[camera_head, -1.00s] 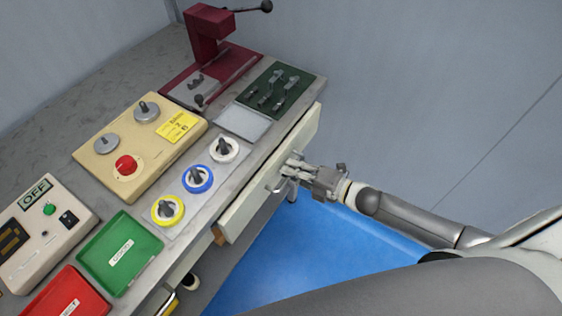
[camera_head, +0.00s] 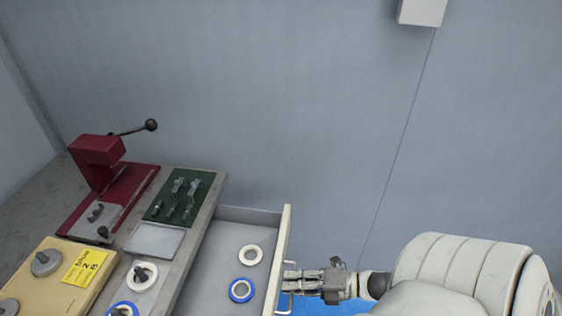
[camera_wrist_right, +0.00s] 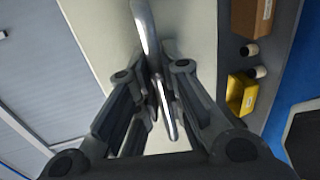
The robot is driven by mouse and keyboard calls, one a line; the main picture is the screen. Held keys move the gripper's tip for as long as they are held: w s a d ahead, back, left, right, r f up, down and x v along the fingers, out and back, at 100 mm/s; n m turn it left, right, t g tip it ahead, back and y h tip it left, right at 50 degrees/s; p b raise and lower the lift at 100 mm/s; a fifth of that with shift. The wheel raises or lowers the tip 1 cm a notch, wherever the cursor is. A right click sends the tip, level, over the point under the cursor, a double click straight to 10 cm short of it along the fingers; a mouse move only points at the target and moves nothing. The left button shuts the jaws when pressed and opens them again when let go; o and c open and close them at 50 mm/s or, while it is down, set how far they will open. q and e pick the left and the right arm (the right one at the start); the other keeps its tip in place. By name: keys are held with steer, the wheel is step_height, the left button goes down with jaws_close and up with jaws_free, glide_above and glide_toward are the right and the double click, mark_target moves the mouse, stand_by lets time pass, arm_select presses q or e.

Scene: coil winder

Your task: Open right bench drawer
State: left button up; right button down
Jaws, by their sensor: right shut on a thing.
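The right bench drawer (camera_head: 226,258) stands pulled out from the bench in the head view, its inside showing. A white ring (camera_head: 250,255) and a blue ring (camera_head: 241,290) lie in it. My right gripper (camera_head: 292,279) is at the outer side of the drawer front (camera_head: 282,245), shut on the metal drawer handle (camera_head: 283,299). In the right wrist view the handle (camera_wrist_right: 150,40) runs between the two fingers of my right gripper (camera_wrist_right: 160,105). My left gripper is not in view.
On the bench are a red lever press (camera_head: 98,160), a green tool mat (camera_head: 178,196), a grey plate (camera_head: 154,240) and a beige control box (camera_head: 60,275). A grey wall stands behind. Blue floor shows below my right arm.

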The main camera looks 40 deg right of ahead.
steer(key=shift+s+d, duration=0.15)
steer(key=c, duration=1.5)
jaws_free()
steer(key=v, duration=1.2)
steer(key=shift+f, duration=0.1)
